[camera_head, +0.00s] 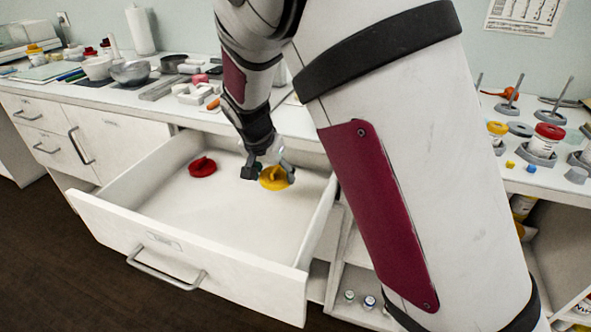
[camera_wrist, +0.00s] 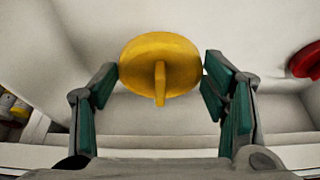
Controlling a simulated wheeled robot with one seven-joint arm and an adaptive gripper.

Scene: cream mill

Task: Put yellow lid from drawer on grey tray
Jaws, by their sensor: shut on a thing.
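The yellow lid (camera_head: 274,182), a round disc with a raised grip bar, is at the back right inside the open white drawer (camera_head: 180,235). My gripper (camera_head: 266,170) is over it. In the wrist view the lid (camera_wrist: 140,62) sits between the green-padded fingers of my gripper (camera_wrist: 160,78), which are shut on its rim from both sides. I cannot tell whether the lid still touches the drawer floor. A red lid (camera_head: 202,167) lies to its left in the drawer and shows at the right edge of the wrist view (camera_wrist: 308,62). A grey tray-like piece (camera_head: 160,89) lies on the counter behind the drawer.
The counter behind holds a metal bowl (camera_head: 130,72), white blocks and a paper roll (camera_head: 141,31). Jars, including a red-capped jar (camera_head: 547,137), and grey weights stand at the right. The drawer's walls surround my gripper. The drawer's front half is empty.

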